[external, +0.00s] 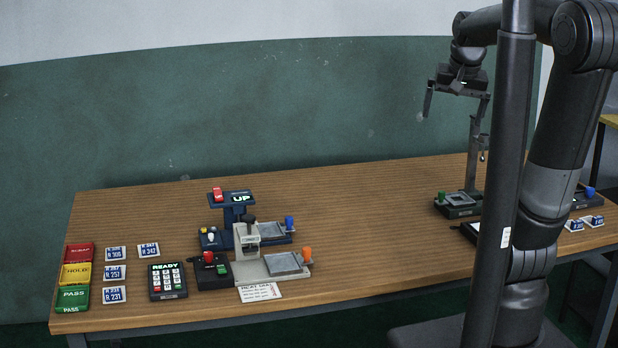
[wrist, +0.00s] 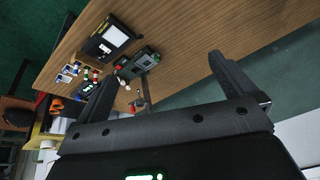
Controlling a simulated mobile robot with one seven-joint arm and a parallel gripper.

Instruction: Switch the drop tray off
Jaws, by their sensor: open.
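My gripper (external: 455,106) is open and empty, raised high above the right part of the table in the external view. Its two fingers also show spread apart in the wrist view (wrist: 162,68). At the left-centre of the table stands a dark blue unit (external: 236,211) with a lit display reading "UP" and a red switch (external: 217,194) on top. A flat grey plate with a blue knob (external: 289,222) lies at its right. No label in view clearly names the drop tray, so I cannot tell for certain which unit it is. My gripper is far from the blue unit.
In front of the blue unit stand a grey press (external: 247,245) with an orange knob and a black box (external: 210,272) with a red button. The table's middle (external: 360,210) is clear.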

